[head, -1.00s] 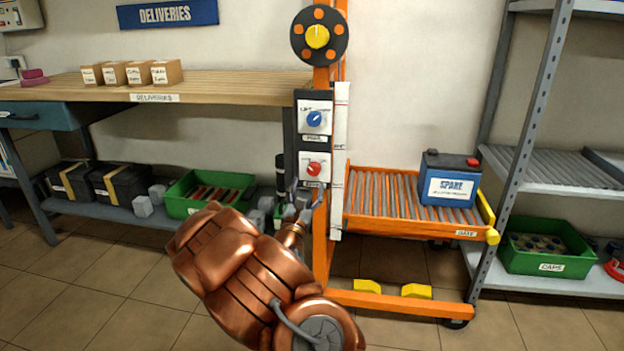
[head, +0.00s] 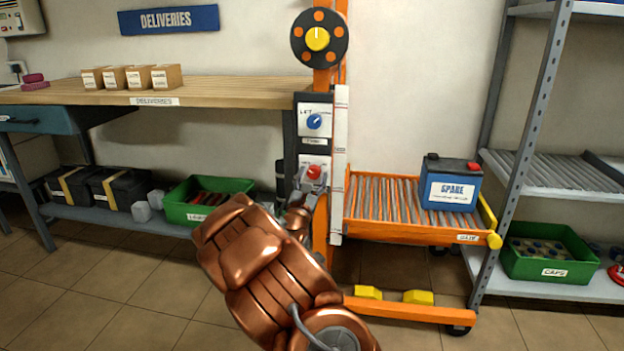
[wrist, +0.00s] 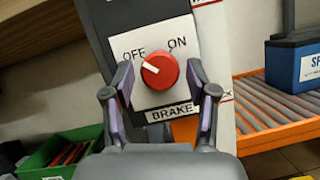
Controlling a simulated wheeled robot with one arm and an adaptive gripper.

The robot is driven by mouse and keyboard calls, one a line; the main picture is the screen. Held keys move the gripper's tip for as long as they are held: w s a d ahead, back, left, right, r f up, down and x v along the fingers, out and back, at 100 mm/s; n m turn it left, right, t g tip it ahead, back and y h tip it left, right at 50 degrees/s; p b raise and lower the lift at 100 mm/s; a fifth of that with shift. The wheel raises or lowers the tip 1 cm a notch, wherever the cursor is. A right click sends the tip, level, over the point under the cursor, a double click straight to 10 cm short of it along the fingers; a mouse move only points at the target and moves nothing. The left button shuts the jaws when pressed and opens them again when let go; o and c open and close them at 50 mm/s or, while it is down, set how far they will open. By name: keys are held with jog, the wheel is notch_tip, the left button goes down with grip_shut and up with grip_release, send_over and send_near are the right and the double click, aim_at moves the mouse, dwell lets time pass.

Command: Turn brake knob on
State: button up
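The red brake knob (wrist: 160,71) sits on a white plate marked OFF, ON and BRAKE (wrist: 184,95). Its white pointer line is aimed up and left, toward OFF. In the head view the knob (head: 314,172) is on the lower panel of the orange lift's post. My gripper (wrist: 162,88) is open, with one finger on each side of the knob's lower part; I cannot tell whether either finger touches it. In the head view my gripper (head: 313,180) is at the knob's lower edge, partly hiding the plate.
A blue knob (head: 314,122) sits just above on the same post. The orange roller tray (head: 400,229) with the blue SPARE battery (head: 450,184) stands to the right. A green bin (head: 180,212) is on the shelf at left, below the wooden bench (head: 235,88).

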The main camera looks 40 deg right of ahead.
jog(key=c, duration=0.9)
